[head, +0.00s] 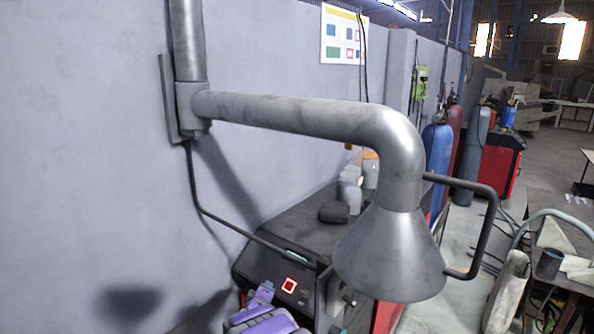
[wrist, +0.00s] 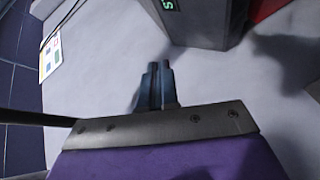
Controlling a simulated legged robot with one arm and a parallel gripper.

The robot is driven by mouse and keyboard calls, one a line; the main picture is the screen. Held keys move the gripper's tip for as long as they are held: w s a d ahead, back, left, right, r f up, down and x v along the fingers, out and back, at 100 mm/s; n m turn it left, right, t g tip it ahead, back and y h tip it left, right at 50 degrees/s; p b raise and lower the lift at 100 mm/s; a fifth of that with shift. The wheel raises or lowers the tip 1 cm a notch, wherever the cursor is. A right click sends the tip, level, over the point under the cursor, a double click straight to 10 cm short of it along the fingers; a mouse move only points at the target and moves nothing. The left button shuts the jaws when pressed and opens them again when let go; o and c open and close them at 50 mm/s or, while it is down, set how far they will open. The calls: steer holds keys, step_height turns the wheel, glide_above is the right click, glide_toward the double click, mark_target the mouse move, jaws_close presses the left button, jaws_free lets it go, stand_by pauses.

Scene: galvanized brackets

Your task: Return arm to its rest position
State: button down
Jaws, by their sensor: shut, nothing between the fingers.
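My gripper (wrist: 158,84) shows in the wrist view as two dark blue-grey fingers close together, with nothing between them. Behind the fingers is a grey plate with bolts and a purple part of my arm. The fingers stand against a pale grey surface and touch nothing that I can see. In the head view, purple parts of my arm show low at the bottom edge, left of the middle; I cannot make out the fingertips there. No galvanized bracket can be made out in either view.
A metal extraction hood (head: 390,255) on a bent duct hangs in front. Behind it stands a dark machine (head: 300,232) with a red-lit button. Gas cylinders (head: 437,165) and a cluttered bench (head: 555,275) are at right. A grey box (wrist: 200,22) with a green display is above my fingers.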

steer(key=s+d+r+m+g+y+b, duration=0.25)
steer(key=s+d+g+b, duration=0.2)
steer(key=s, duration=0.65)
steer(key=s+d+r+m+g+y+b, duration=0.25)
steer(key=s+d+g+b, duration=0.2)
steer(key=s, duration=0.75)
steer(key=s+d+f+m+g+h+b, duration=0.1)
steer(key=s+d, duration=0.4)
steer(key=s, duration=0.7)
steer(key=s+d+f+m+g+h+b, duration=0.1)
steer(key=s+d+f+m+g+b, duration=0.1)
steer(key=s, duration=1)
steer(key=s+d+f+m+g+h+b, duration=0.1)
steer(key=s+d+f+m+g+b, duration=0.1)
steer(key=s+d, duration=0.6)
steer(key=s+m+g+b, duration=0.1)
steer(key=s+m+g, duration=0.1)
steer(key=s+g, duration=0.1)
steer(key=shift+s+f, duration=0.15)
steer(key=shift+s, duration=0.6)
steer(key=c, duration=1.8)
jaws_free()
